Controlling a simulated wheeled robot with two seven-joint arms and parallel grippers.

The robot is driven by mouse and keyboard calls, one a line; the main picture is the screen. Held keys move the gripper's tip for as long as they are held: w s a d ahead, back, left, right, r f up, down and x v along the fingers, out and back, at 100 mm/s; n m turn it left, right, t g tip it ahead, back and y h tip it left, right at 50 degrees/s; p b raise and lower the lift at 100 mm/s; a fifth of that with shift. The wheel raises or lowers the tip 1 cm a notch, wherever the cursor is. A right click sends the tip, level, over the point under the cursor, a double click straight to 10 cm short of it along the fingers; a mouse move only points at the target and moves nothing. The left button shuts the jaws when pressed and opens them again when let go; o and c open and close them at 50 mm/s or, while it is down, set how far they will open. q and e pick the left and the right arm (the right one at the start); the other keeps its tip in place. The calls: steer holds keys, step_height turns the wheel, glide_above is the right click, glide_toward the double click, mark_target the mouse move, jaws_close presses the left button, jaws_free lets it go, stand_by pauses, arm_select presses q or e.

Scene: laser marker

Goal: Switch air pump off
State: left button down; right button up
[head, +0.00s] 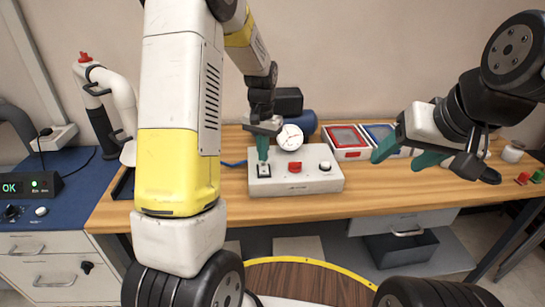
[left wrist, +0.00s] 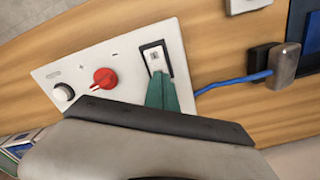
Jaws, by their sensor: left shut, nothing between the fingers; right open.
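The air pump's pale control box (head: 313,178) stands on the wooden bench with a round gauge (head: 290,137) and a blue cylinder (head: 303,122) behind it. On its top are a rocker switch (head: 264,171) in a black frame, a red knob (head: 295,166) and a dark-and-white knob (head: 325,166). The left wrist view also shows the switch (left wrist: 156,60). My left gripper (head: 263,153) is shut and empty, its teal fingertips at the switch's edge; I cannot tell whether they press it. My right gripper (head: 408,153) is open and empty, right of the box.
A red-lined tray (head: 347,140) and a blue-lined tray (head: 380,132) lie right of the box. A blue cable (left wrist: 228,85) runs from the box to a metal-and-black connector (left wrist: 283,65). A display reading OK (head: 28,187) stands on the blue cabinet top at the left.

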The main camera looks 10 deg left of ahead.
mark_target(263, 164)
arm_select(q)
steer(key=shift+f, duration=0.9)
steer(key=shift+r, duration=3.55)
steer(key=s+r+n+t+h, duration=0.1)
steer(key=s+r+t, duration=0.2)
steer(key=s+r, duration=0.95)
steer(key=s+d+r+n+t+h, duration=0.1)
steer(key=s+d+t, duration=0.1)
steer(key=s, duration=0.9)
steer(key=shift+s+t, duration=0.4)
steer(key=shift+t, duration=0.2)
steer(key=shift+d+r, duration=0.1)
